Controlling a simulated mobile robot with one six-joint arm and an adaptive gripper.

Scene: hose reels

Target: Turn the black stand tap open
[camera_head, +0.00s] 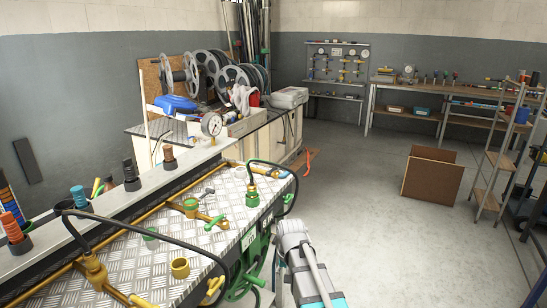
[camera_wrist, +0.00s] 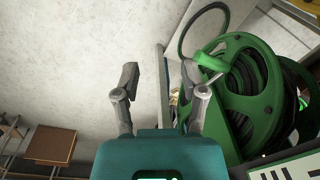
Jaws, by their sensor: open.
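My gripper (camera_wrist: 160,82) is open, with nothing between its grey fingers. In the wrist view a green hose reel (camera_wrist: 272,58) wound with black hose stands close to its right finger. A green handle (camera_wrist: 208,61) on the reel sits beside that fingertip; contact cannot be told. In the head view my arm (camera_head: 310,275) is at the bottom, to the right of the near bench. I cannot pick out a black stand tap with certainty. Brass fittings (camera_head: 92,268) and a green-topped brass fitting (camera_head: 190,208) show on the bench, with black hoses running to several fittings.
The near bench's patterned metal top (camera_head: 150,265) fills the lower left. A pressure gauge (camera_head: 212,125) stands at its far side. Larger reels (camera_head: 205,68) stand behind. The floor between is clear.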

